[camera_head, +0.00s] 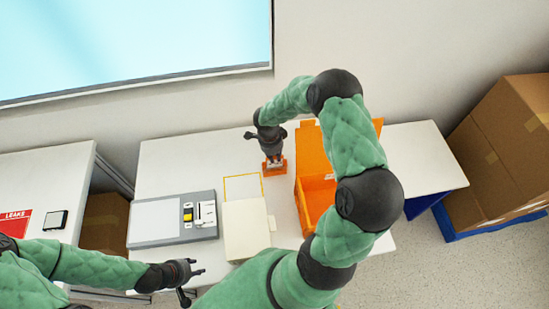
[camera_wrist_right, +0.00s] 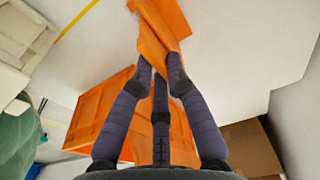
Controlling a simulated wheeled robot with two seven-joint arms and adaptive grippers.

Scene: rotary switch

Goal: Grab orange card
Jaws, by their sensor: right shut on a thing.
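The orange card (camera_head: 274,170) is at the back middle of the white table, below my right gripper (camera_head: 272,158). In the right wrist view the orange card (camera_wrist_right: 162,25) sits at the fingertips of my right gripper (camera_wrist_right: 160,66), which is shut on it. The fingers cover part of the card, and I cannot tell whether it touches the table. My left gripper (camera_head: 193,273) is at the table's front edge, far from the card, with its fingers apart and empty.
An orange bin (camera_head: 312,160) stands right of the card, partly behind my right arm; it also shows in the wrist view (camera_wrist_right: 95,105). A yellow outline (camera_head: 243,176), a beige box (camera_head: 246,228) and a grey device (camera_head: 158,217) lie left. Cardboard boxes (camera_head: 505,140) stand right.

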